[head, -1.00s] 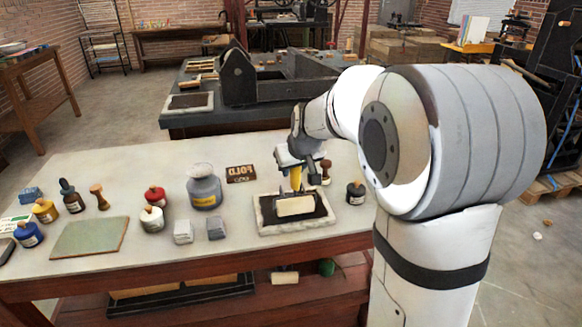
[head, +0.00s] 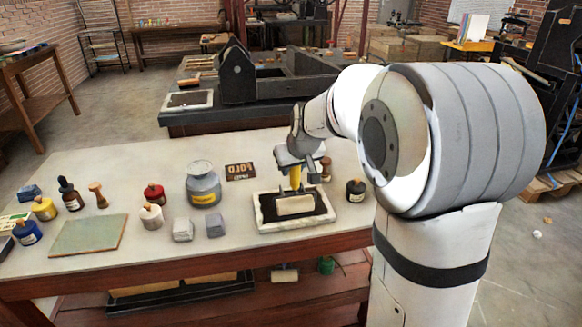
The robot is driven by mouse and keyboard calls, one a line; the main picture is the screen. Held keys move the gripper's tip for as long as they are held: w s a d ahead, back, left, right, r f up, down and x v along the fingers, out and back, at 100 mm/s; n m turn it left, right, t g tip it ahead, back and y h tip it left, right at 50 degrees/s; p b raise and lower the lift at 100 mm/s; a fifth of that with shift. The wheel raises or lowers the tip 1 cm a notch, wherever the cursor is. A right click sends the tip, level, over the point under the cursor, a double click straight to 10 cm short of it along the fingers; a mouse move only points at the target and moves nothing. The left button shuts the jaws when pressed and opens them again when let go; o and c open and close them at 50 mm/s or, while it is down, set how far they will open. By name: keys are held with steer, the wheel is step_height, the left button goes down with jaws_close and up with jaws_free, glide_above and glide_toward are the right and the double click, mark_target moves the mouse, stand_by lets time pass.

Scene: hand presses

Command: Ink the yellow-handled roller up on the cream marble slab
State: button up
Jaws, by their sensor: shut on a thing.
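The cream marble slab (head: 262,225) lies on the front table, with a dark patch of ink across its middle. The yellow-handled roller (head: 295,205) has a cream cylinder, which is over the dark patch; I cannot tell for sure whether it touches the ink. Its yellow handle stands upright above the cylinder. My gripper (head: 296,165) is above the slab, pointing down, shut on the yellow handle. The gripper hides the top of the handle.
A dark jar (head: 356,190) stands right of the slab, and a wooden-handled tool (head: 326,168) stands behind it. Two grey blocks (head: 215,225) lie to the left. A large grey jar (head: 203,186) and a FOLD type block (head: 240,171) are behind. A green plate (head: 88,236) lies at left.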

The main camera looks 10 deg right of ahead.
stand_by(0.3)
steer(key=shift+w+p, duration=0.85)
steer(key=shift+w, duration=2.6)
steer(key=shift+s+b, duration=1.6)
steer(key=shift+s, duration=1.85)
steer(key=shift+w+p, duration=1.05)
steer(key=shift+w, duration=2.45)
steer(key=shift+s+b, duration=1.6)
steer(key=shift+s, duration=1.95)
